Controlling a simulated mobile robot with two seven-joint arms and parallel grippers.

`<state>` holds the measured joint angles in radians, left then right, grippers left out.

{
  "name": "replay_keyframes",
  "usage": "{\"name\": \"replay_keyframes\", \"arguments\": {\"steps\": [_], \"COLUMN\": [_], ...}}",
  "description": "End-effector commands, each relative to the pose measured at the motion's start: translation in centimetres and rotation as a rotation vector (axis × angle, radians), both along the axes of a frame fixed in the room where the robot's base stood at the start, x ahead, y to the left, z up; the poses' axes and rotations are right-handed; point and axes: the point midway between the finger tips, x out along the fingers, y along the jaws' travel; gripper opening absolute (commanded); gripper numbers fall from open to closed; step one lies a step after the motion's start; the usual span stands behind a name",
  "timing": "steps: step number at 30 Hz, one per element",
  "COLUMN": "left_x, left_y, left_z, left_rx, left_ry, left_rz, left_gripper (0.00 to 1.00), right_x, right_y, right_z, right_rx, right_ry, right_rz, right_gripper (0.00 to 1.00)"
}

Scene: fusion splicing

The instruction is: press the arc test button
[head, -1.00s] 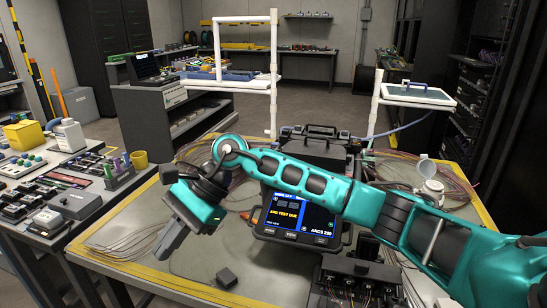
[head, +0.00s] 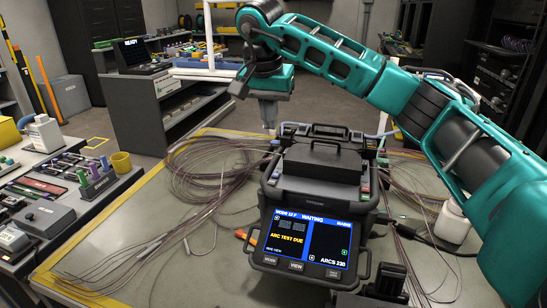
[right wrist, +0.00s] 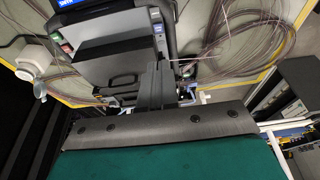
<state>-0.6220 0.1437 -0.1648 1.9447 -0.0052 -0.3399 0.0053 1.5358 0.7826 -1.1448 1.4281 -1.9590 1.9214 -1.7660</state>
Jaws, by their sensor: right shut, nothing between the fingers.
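The fusion splicer (head: 316,190) stands on the grey work table, its screen (head: 300,238) facing me. The screen reads WAITING and ARC TEST DUE. Several small buttons (head: 297,267) lie in a row under the screen, and coloured keys sit on the casing's sides. I cannot tell which is the arc test button. My right gripper (head: 269,119) is shut and empty, pointing down behind the splicer's back left corner. The right wrist view shows its dark fingers (right wrist: 156,85) in front of the splicer (right wrist: 112,58), with no clear contact. My left gripper is out of view.
Loose fibre coils (head: 215,170) lie left of the splicer, and more lie to its right. A white bottle (head: 453,218) stands at the right under my right arm. A side bench at the left holds a yellow cup (head: 121,162) and tools. The table's front left is largely clear.

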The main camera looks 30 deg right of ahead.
Motion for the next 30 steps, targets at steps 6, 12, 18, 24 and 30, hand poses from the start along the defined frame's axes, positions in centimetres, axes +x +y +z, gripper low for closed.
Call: {"name": "replay_keyframes", "arguments": {"steps": [6,12,18,24,30], "left_x": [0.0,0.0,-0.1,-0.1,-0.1], "left_y": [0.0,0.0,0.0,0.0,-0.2], "left_z": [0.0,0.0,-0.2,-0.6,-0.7], "left_rx": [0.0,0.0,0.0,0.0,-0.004], "left_ry": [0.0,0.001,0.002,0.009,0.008], "left_rz": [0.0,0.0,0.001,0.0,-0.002], "left_gripper": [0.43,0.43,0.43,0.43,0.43], "right_x": [0.0,0.0,0.2,0.8,1.7], "right_y": [-0.2,-0.2,-0.5,-1.3,-2.2], "right_z": [0.2,0.1,-1.3,-5.0,-9.1], "right_rx": [-0.007,-0.006,-0.005,-0.005,-0.005], "right_ry": [0.0,-0.001,0.001,0.005,0.003], "right_rz": [-0.002,-0.002,-0.002,-0.004,-0.004], "right_gripper": [0.0,0.0,0.0,0.0,0.0]}}
